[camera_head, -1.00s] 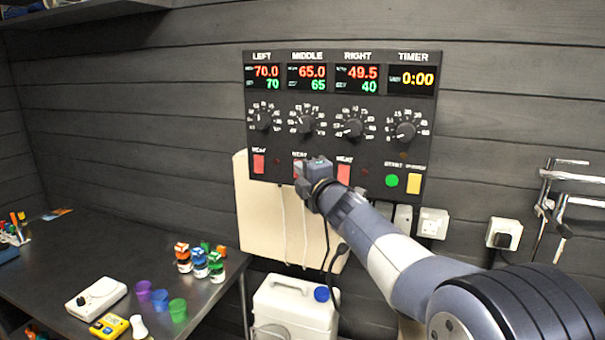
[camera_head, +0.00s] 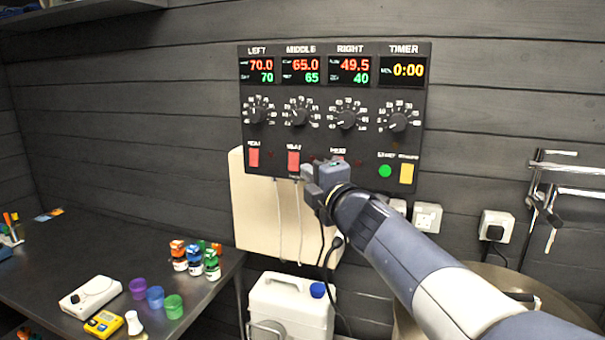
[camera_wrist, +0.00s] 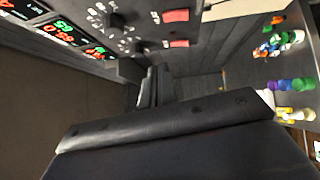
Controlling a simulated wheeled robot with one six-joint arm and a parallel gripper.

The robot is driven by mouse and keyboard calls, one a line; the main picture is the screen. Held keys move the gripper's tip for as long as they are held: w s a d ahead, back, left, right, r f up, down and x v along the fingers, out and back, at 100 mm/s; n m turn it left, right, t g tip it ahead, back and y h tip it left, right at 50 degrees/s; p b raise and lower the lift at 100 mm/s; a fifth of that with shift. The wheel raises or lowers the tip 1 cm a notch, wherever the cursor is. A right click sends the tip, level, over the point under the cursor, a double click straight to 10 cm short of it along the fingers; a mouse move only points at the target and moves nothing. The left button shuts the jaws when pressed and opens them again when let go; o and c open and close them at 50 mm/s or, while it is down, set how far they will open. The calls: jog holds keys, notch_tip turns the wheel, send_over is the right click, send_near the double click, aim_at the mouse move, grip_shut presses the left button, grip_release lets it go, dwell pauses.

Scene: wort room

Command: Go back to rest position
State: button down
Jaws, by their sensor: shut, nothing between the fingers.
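My gripper (camera_head: 314,186) is in front of the lower edge of the black control panel (camera_head: 272,134), near the right red switch, which it partly covers. In the wrist view the two dark fingers of my gripper (camera_wrist: 152,90) lie together, shut and empty. The panel (camera_wrist: 128,52) also shows there, with two red switches at the top. In the head view the displays read 70.0, 65.0 and 49.5 in red, with 70, 65 and 40 in green, and the timer reads 0:00. I cannot tell whether the fingertips touch the panel.
A dark table (camera_head: 70,262) on the left holds bottles, coloured cups (camera_head: 155,297) and a white device (camera_head: 90,296). A white canister (camera_head: 290,308) stands below the panel. Sockets (camera_head: 427,217) and a metal clamp stand (camera_head: 540,200) are at the right. A round metal vessel (camera_head: 520,290) is behind my arm.

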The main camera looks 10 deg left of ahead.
jog(key=shift+s+d, duration=0.2)
jog(key=shift+s, duration=0.1)
jog(key=p, duration=0.2)
send_near(291, 165)
jog(key=a+r, duration=0.3)
jog(key=a, duration=0.1)
jog(key=shift+s+d+f+b, duration=0.5)
jog(key=shift+s+f+b, duration=0.15)
jog(key=shift+b, duration=0.2)
jog(key=shift+r, duration=0.1)
